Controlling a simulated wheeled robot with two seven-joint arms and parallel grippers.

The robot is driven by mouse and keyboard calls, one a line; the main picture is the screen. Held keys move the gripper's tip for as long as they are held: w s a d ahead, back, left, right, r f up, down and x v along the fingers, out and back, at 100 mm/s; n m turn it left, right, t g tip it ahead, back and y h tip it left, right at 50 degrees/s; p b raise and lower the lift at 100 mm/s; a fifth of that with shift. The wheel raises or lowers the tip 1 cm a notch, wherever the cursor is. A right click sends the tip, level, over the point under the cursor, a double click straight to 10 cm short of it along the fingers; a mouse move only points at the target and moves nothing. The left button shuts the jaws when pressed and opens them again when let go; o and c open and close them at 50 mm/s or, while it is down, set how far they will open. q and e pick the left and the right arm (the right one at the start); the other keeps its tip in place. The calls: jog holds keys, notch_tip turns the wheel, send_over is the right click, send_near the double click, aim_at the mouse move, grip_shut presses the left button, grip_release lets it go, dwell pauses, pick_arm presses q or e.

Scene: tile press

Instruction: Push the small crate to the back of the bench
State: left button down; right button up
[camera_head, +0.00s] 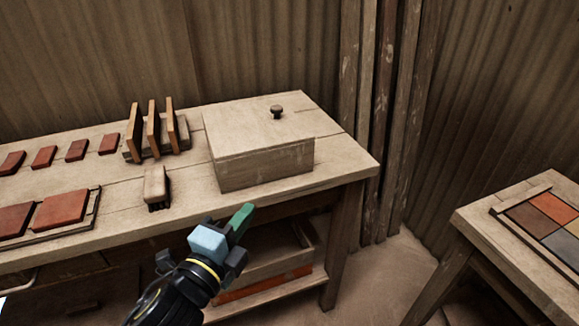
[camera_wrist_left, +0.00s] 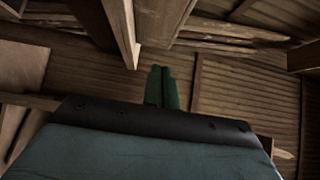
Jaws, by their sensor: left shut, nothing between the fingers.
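The small crate (camera_head: 262,165) appears to be the pale wooden box on the right part of the bench (camera_head: 342,162). It is closed on top and a dark round knob (camera_head: 277,111) stands on it. Its front face is near the bench's front edge, with bare bench top to its right. My left gripper (camera_head: 241,220) is in front of the bench, below and apart from the crate in the picture. Its green fingers are shut together and empty, as the left wrist view (camera_wrist_left: 161,87) also shows. I cannot make out the crate in that view. My right gripper is not in view.
A wooden-handled brush (camera_head: 155,184) lies left of the crate. Behind it, a rack (camera_head: 157,150) holds upright boards. Red tiles (camera_head: 60,208) lie further left. An open crate (camera_head: 285,262) stands on the lower shelf. A side table (camera_head: 500,240) with coloured tiles is at right.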

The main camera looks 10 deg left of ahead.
pick_arm(q)
jog(key=b, duration=0.2)
send_near(271, 161)
jog(key=w+d, duration=0.3)
jog(key=d, duration=0.1)
jog(key=shift+w+a+f, duration=0.1)
jog(key=shift+w+a, duration=0.8)
jog(key=shift+a, duration=0.15)
jog(key=shift+w+a, duration=0.3)
jog(key=shift+w, duration=0.2)
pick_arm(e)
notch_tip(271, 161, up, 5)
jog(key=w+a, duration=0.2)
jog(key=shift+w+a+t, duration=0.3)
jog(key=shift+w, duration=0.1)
